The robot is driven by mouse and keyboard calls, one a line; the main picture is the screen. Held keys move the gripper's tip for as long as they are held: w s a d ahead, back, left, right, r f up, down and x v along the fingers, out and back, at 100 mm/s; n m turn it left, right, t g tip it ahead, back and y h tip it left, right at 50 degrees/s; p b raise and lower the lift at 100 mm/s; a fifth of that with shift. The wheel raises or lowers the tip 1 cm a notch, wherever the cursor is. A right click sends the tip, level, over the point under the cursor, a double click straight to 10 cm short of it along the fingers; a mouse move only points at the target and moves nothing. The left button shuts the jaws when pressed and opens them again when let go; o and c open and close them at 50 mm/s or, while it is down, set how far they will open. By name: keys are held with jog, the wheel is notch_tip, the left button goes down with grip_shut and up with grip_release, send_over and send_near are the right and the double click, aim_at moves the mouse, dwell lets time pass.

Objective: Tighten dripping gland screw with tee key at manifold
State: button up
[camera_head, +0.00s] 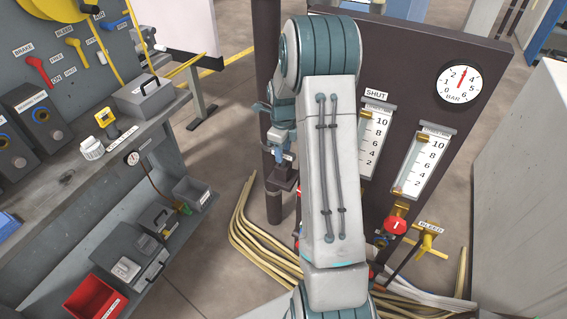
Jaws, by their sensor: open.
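The dark manifold panel (343,28) stands at the right of centre, with two sight gauges (373,140) and (423,160). A red valve knob (395,225) and a yellow BLEED tee handle (429,240) sit low on it. My arm crosses the panel's left part and hides much of it. My gripper (284,160) shows only in part, left of my forearm, above a small brown block (284,179) near the dark post. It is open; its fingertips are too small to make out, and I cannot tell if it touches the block. I cannot make out the gland screw or a tee key.
A grey bench (65,185) runs along the left with a grey case (149,97), a white knob (92,149) and a yellow tool (104,118). A red bin (95,299) is on its lower shelf. Yellowish hoses (250,240) lie on the floor. A grey cabinet (525,170) stands at right.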

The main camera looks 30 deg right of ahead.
jog(key=shift+c, duration=0.3)
grip_shut()
jog(key=shift+r+p, duration=2.6)
jog(key=shift+r, duration=1.45)
